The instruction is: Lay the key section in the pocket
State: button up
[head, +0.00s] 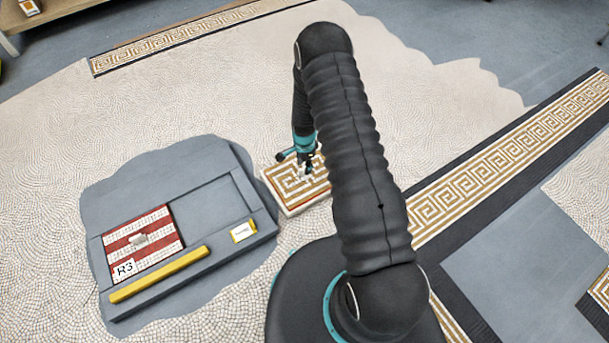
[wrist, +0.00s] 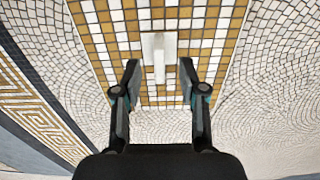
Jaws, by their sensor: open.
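The key section (head: 283,184) is a gold-and-white meander panel lying on the pale mosaic floor, just right of the grey bed. A white upright handle (wrist: 160,48) stands on its face, seen close in the wrist view. My gripper (wrist: 159,72) is open above the panel, one finger on each side of the handle with gaps showing. In the head view my gripper (head: 306,163) is over the panel, partly hidden by my arm. The pocket (head: 211,203) appears as an empty grey recess in the bed, left of the panel.
A red-and-white panel (head: 168,230) with a white handle sits in the bed's left part, beside an R3 label (head: 124,269). A yellow bar (head: 160,274) lies along the front, and a yellow-edged card (head: 243,231) at right. Pale mosaic floor (head: 200,90) behind is clear.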

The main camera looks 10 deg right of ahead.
jog(key=shift+f, duration=1.5)
jog(key=shift+c, duration=0.3)
grip_shut()
jog(key=shift+r, duration=0.15)
